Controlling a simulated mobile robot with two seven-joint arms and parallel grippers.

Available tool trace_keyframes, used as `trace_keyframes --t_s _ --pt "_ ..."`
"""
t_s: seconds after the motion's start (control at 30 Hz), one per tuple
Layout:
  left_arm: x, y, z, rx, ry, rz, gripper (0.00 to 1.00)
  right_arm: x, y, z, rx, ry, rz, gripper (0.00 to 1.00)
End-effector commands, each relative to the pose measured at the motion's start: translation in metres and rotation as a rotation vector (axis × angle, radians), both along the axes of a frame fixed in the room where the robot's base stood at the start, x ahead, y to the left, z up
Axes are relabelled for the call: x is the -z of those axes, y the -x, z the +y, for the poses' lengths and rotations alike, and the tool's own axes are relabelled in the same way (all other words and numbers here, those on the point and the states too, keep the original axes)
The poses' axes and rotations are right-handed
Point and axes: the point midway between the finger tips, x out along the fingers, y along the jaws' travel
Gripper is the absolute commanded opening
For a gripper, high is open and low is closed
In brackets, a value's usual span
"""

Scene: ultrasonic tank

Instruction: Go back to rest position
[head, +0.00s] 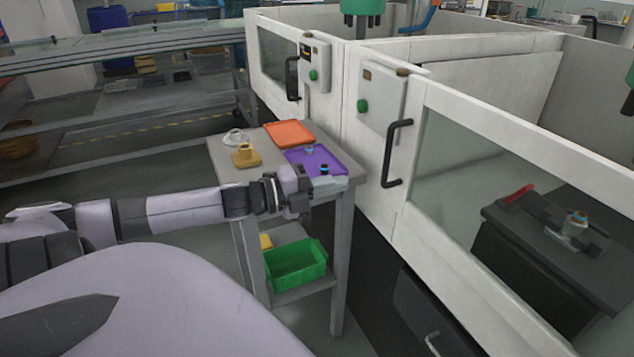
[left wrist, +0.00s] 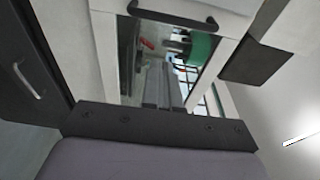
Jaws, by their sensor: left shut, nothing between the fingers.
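My left arm reaches in from the left in the head view. Its gripper (head: 328,185) is at the near right corner of the small grey table, in front of the purple tray (head: 335,160). A small dark-topped object (head: 324,168) shows just behind the gripper, and a small clear object (head: 309,150) is on the purple tray. My right gripper is not in view.
A green bin (head: 297,263) sits on the lower shelf. White machines (head: 385,215) with black handles (head: 390,155) stand close on the right.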

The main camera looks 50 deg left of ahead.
Motion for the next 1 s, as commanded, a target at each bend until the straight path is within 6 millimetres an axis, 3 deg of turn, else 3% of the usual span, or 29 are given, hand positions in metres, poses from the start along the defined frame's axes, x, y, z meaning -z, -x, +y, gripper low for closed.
trace_keyframes --t_s 0.4,0.8,0.9,1.0 --pt "0.0 0.026 0.014 0.0 0.0 0.001 0.0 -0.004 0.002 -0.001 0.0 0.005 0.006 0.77" --pt "0.001 0.029 0.016 -0.002 0.003 0.003 0.0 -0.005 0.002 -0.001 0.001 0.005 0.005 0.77" --pt "0.012 0.033 0.015 -0.026 0.042 0.036 0.0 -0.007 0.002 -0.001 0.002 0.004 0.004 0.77" --pt "0.039 0.043 0.01 -0.083 0.139 0.116 0.0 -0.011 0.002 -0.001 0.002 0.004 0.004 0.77"
